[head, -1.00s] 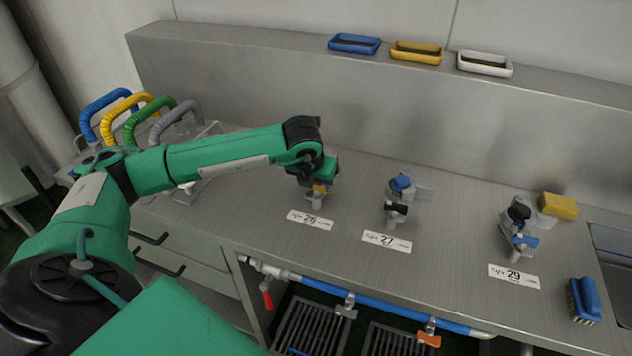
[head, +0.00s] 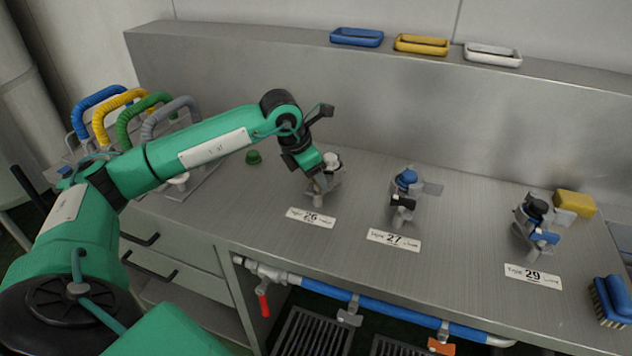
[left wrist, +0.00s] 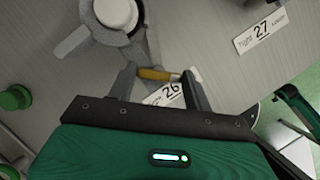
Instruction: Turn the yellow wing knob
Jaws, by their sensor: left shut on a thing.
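The yellow wing knob (left wrist: 155,74) shows in the left wrist view, on the valve with the white cap (head: 331,160) above the label 26 (head: 310,217). My left gripper (left wrist: 160,84) has a finger at each end of the knob and is shut on it. In the head view my left gripper (head: 317,182) reaches down to the front of that valve from the left, tilted, and hides the knob. My right gripper is not in view.
To the right stand a blue-capped valve (head: 406,178) with label 27 and a black-capped valve (head: 536,210) with label 29. A green knob (head: 254,158) lies behind my left arm. A yellow sponge (head: 575,203) and a blue brush (head: 612,299) are at far right.

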